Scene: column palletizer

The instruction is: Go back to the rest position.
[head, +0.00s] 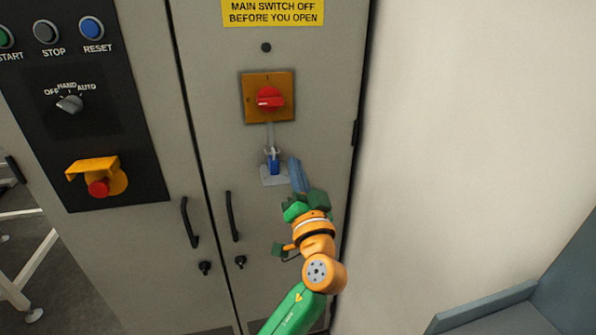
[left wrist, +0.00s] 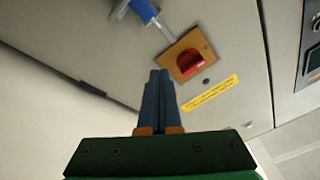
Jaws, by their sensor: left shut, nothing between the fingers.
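My left gripper (head: 294,168) is in front of the grey cabinet door, its fingers pointing up, just right of a blue padlock (head: 273,163). In the left wrist view the gripper's two blue fingers (left wrist: 158,78) lie together with nothing between them. The red rotary switch (head: 269,98) on its orange plate sits above the padlock, its handle lying roughly crosswise. The padlock also shows at the top of the left wrist view (left wrist: 144,9), apart from the fingers. My right gripper is in neither view.
The cabinet (head: 228,120) has black door handles (head: 232,216) and a yellow warning label (head: 273,12). A black control panel (head: 85,110) with buttons, a selector and a red emergency stop (head: 98,187) is at left. A plain pale wall (head: 470,140) is at right, with a blue-grey object (head: 500,315) below.

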